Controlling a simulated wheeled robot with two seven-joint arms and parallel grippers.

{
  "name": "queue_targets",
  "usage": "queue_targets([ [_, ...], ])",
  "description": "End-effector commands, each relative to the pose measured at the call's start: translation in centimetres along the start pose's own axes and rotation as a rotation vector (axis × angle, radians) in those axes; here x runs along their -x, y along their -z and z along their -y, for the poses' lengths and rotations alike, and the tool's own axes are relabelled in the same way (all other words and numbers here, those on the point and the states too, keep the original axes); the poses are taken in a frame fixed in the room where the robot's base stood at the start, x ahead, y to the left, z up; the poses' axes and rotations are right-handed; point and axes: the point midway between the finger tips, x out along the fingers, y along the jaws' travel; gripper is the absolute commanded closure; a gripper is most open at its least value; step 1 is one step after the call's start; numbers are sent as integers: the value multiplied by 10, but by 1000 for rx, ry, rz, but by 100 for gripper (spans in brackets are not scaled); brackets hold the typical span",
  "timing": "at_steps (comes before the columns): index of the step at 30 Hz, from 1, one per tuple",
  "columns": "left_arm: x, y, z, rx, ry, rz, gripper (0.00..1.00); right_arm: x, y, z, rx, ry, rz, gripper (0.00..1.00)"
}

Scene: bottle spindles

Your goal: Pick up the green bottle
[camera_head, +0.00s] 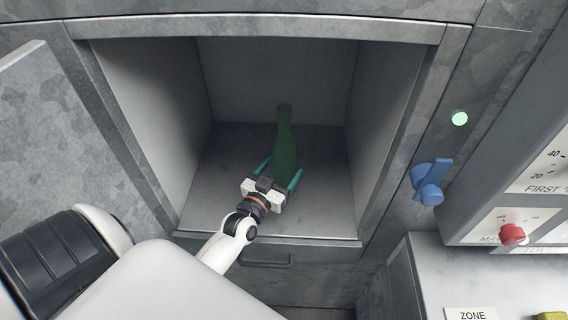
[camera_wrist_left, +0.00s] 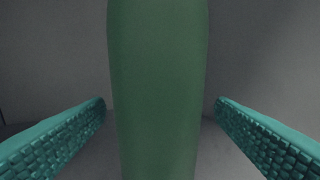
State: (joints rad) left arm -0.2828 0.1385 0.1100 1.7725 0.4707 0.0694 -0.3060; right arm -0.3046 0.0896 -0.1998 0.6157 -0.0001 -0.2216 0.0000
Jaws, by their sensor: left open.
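The green bottle (camera_head: 284,150) stands upright on the floor of an open metal compartment (camera_head: 325,195). My left gripper (camera_head: 281,177) reaches into the compartment at the bottle's near side, its teal fingers spread open. In the left wrist view the bottle (camera_wrist_left: 158,95) fills the middle, between the two ridged fingers (camera_wrist_left: 160,115). A gap shows between the bottle and each finger. The bottle's lower end is partly hidden by my gripper in the head view. My right gripper does not show.
An open door panel (camera_head: 60,130) stands at the left. At the right are a blue handle (camera_head: 430,183), a green light (camera_head: 460,118) and a panel with a red knob (camera_head: 512,234).

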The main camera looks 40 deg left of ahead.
Motion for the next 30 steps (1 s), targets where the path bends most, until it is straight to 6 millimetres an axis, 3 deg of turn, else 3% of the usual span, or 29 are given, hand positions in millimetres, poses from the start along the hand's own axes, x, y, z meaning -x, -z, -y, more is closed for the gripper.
queue_targets([
  [7,-36,1,-2,-1,0,3,21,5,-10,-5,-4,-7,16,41],
  [16,-41,2,-2,-1,0,1,21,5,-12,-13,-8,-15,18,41],
  [27,-41,2,-2,-1,-1,1,80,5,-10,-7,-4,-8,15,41],
  [30,-41,1,-2,-1,-1,4,83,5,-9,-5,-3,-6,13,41],
])
